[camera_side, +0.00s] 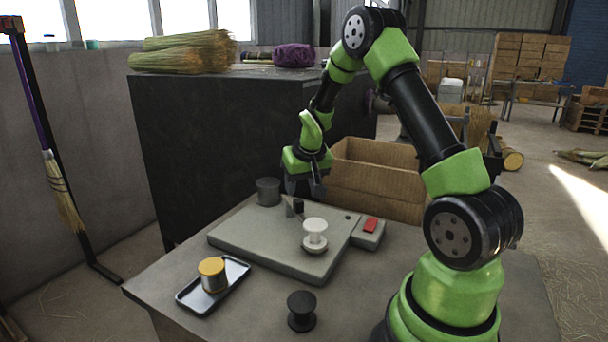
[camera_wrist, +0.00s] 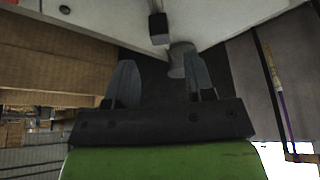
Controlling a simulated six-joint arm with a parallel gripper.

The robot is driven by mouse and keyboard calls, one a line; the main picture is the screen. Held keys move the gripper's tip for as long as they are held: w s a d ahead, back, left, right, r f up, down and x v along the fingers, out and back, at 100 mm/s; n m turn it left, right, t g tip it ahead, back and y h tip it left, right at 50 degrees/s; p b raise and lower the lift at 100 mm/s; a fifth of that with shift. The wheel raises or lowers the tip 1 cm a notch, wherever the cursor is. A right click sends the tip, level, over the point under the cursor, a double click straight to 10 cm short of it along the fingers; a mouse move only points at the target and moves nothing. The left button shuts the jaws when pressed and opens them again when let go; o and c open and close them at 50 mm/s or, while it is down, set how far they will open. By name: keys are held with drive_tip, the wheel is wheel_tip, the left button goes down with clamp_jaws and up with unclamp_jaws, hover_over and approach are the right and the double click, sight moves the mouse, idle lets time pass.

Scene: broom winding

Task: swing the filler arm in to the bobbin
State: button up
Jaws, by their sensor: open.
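The white bobbin (camera_side: 315,230) stands upright on the grey machine plate (camera_side: 250,237), near its front right. The filler arm (camera_side: 298,207) is a thin bar with a dark block, behind and left of the bobbin and apart from it. In the wrist view its dark block (camera_wrist: 158,28) shows just beyond my fingertips, roughly in line with the gap between them. My gripper (camera_side: 303,193) hangs over the back of the plate, close to the filler arm. In the wrist view my gripper (camera_wrist: 158,72) has its fingers apart with nothing held. Whether a finger touches the block is unclear.
A grey cylinder (camera_side: 268,192) stands at the plate's back left corner. A red button (camera_side: 370,225) is on the right. A tray (camera_side: 238,266) with a yellow-topped spool (camera_side: 212,273) and a black spool (camera_side: 301,310) are in front. A cardboard box (camera_side: 375,180) stands behind.

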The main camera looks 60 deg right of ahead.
drive_tip(key=shift+v, duration=1.85)
drive_tip(key=s+a+r+n+t+y, duration=0.15)
drive_tip(key=s+a+r, duration=0.25)
drive_tip(key=a+r, duration=0.4)
drive_tip(key=s+a+r+n+t+y, duration=0.1)
drive_tip(key=s+a+r+t, duration=0.1)
drive_tip(key=s+a+r, duration=0.6)
drive_tip(key=s+a+f+n+y, duration=0.1)
drive_tip(key=s+a+f+y, duration=0.1)
drive_tip(key=s+a, duration=0.2)
drive_tip(key=a, duration=0.3)
drive_tip(key=shift+s+a, duration=0.15)
drive_tip(key=shift+a, duration=0.2)
